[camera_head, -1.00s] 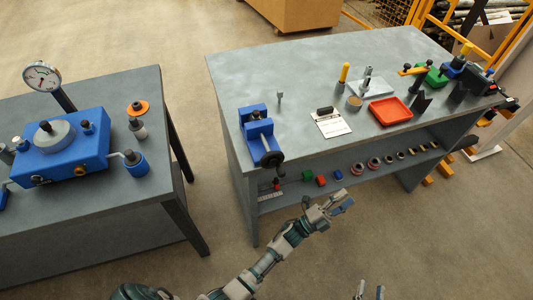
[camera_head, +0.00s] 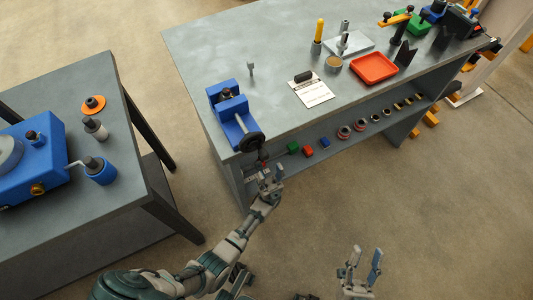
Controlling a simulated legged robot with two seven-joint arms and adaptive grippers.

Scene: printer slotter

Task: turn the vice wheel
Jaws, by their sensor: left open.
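The blue vice (camera_head: 229,112) stands at the near left corner of the grey workbench (camera_head: 215,50). Its dark round wheel (camera_head: 251,142) faces the bench's front edge. My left gripper (camera_head: 268,174) is open just below and in front of the wheel, apart from it as far as I can see. Its fingers are small in the picture. My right gripper (camera_head: 362,262) is at the bottom right, fingers spread and empty, over the floor away from the bench.
A clipboard (camera_head: 312,91) and a red tray (camera_head: 374,68) lie right of the vice. A shelf below the top holds small coloured blocks (camera_head: 308,150) and rings. A second table with a blue device (camera_head: 30,165) stands at left. Open floor lies in front.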

